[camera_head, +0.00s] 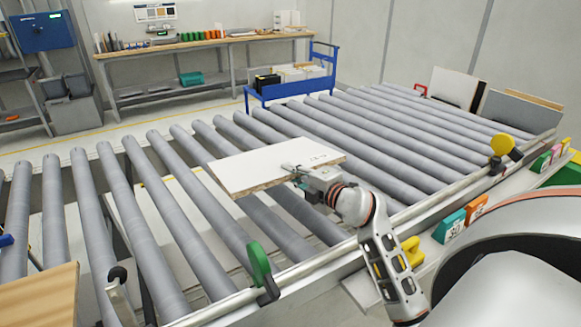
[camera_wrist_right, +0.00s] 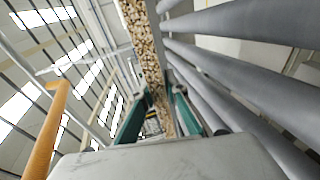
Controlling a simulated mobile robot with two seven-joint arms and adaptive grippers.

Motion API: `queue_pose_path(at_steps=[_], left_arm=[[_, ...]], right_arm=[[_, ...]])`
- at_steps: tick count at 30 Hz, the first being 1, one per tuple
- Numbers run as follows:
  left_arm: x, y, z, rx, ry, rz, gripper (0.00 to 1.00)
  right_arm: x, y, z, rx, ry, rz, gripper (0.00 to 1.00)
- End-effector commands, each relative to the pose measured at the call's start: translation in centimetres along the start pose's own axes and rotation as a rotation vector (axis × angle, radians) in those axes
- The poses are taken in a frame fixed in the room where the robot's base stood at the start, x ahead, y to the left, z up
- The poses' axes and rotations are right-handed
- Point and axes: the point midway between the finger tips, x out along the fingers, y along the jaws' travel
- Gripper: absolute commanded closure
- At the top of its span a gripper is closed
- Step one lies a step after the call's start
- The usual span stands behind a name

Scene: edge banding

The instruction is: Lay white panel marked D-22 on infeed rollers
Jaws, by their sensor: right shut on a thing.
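A white panel (camera_head: 262,166) with a raw chipboard edge is over the grey infeed rollers (camera_head: 300,129) near the middle of the head view. Dark lettering shows on its top face near the right end, too small to read surely. My right gripper (camera_head: 297,173) is shut on the panel's near right edge. The panel lies roughly flat, white face up; I cannot tell whether it touches the rollers. In the right wrist view, the chipboard edge (camera_wrist_right: 142,45) runs up from between the fingers (camera_wrist_right: 155,112), with rollers (camera_wrist_right: 235,22) alongside. My left gripper is not in view.
A green lever (camera_head: 260,264) and a yellow round knob (camera_head: 502,144) stand on the near rail. A blue cart (camera_head: 290,84) and a workbench (camera_head: 200,45) are behind the rollers. Boards (camera_head: 453,88) lean at the far right. Rollers on both sides of the panel are bare.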

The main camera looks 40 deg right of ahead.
Motion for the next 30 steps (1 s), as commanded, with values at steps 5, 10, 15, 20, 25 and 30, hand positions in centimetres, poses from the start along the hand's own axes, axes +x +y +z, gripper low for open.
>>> queue_pose_path(at_steps=[5, 10, 15, 20, 25, 30], left_arm=[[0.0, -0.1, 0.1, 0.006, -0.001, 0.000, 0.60], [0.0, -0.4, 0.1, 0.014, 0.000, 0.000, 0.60], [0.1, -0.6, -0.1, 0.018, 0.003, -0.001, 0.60], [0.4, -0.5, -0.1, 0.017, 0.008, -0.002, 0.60], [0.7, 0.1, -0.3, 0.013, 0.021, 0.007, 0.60], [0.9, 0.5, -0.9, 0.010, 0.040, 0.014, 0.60]], right_arm=[[0.2, -0.9, 0.1, -0.005, -0.001, 0.008, 1.00], [0.4, -2.1, 0.1, -0.006, -0.002, 0.009, 1.00], [0.6, -3.4, 0.1, -0.006, -0.001, 0.009, 1.00], [0.8, -4.7, 0.2, -0.003, -0.002, 0.010, 1.00], [1.0, -6.0, 0.2, -0.003, -0.002, 0.011, 1.00], [1.2, -7.2, 0.2, -0.003, -0.003, 0.009, 1.00]])
